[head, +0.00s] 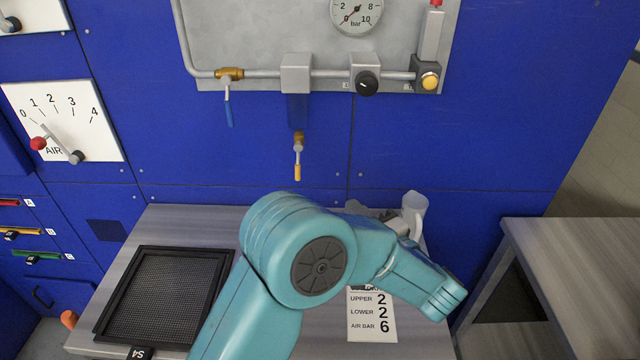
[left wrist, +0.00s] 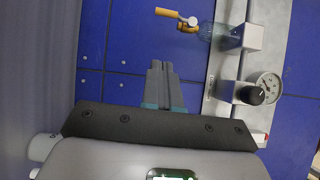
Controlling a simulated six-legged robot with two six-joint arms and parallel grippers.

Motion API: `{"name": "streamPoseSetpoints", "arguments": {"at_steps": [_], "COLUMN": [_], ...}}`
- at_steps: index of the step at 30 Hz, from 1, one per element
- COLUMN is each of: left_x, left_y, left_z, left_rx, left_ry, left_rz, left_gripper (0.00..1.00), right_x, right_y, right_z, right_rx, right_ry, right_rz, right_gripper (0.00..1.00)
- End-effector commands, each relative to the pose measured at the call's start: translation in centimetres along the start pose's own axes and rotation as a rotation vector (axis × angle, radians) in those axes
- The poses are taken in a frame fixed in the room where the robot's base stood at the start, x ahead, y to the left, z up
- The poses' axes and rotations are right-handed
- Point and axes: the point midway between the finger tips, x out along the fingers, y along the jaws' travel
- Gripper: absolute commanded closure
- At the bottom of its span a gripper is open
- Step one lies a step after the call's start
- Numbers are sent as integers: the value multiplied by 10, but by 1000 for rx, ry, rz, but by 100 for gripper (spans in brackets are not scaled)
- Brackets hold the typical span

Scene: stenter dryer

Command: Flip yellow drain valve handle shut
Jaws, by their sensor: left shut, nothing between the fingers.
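The yellow drain valve handle (head: 297,172) hangs straight down from a small brass valve (head: 298,138) under the blue filter bowl (head: 298,110). In the left wrist view the handle (left wrist: 166,12) lies near the top edge, beyond my fingertips and apart from them. My left gripper (left wrist: 160,72) is shut and empty there, its fingers together. In the head view my teal left arm mostly hides this gripper (head: 357,208), which shows as grey parts right of and below the handle. My right gripper is in neither view.
A blue-handled brass valve (head: 228,90), a black regulator knob (head: 367,83) and a gauge (head: 356,14) sit on the panel. The panel around the handle is clear.

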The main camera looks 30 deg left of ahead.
Motion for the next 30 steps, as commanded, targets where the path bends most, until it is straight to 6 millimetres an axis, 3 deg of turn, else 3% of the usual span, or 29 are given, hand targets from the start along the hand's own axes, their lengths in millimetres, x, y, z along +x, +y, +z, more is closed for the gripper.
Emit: {"name": "streamPoseSetpoints", "arguments": {"at_steps": [5,16,18,30], "left_x": [23,103,112,130], "left_y": [-1,-1,-2,0], "left_z": [0,-1,8,26], "left_rx": [0,1,1,0], "left_ry": [-4,-4,-4,1], "left_rz": [1,1,0,0], "left_gripper": [100,100,100,100], "right_x": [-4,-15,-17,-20], "right_y": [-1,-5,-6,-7], "right_z": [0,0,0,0], "right_rx": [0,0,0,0], "right_ry": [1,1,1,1], "right_rz": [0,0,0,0], "right_gripper": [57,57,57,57]}}
